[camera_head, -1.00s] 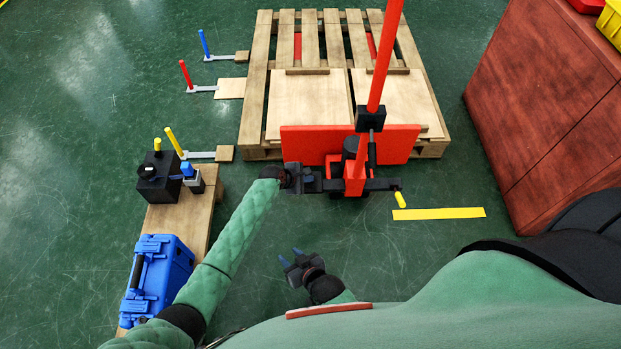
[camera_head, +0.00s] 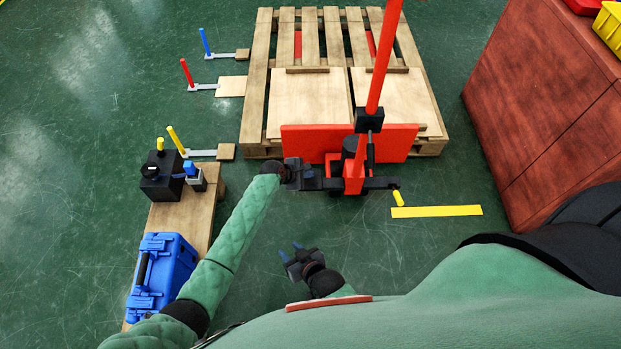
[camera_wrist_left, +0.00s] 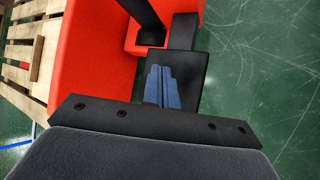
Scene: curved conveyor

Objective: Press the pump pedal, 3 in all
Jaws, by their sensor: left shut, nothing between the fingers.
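A red pallet jack (camera_head: 354,184) with a tall red handle stands at the front of the wooden pallet. A black pedal-like plate (camera_wrist_left: 190,60) sticks out from its base in the left wrist view. My left gripper (camera_head: 318,181) is low at the left side of the jack's base. In the left wrist view its blue fingertips (camera_wrist_left: 161,84) are shut together, with nothing between them, and overlap the black plate. I cannot tell whether they touch it. A small yellow-ended lever (camera_head: 397,198) is at the base's right side. My right gripper (camera_head: 290,253) is open and empty, away from the jack.
The wooden pallet (camera_head: 257,90) bears light boards. A yellow floor strip (camera_head: 437,211) lies right of the jack. A reddish-brown cabinet (camera_head: 545,105) stands at the right. A blue case (camera_head: 165,270) and a black box (camera_head: 160,183) stand on a wooden board at the left.

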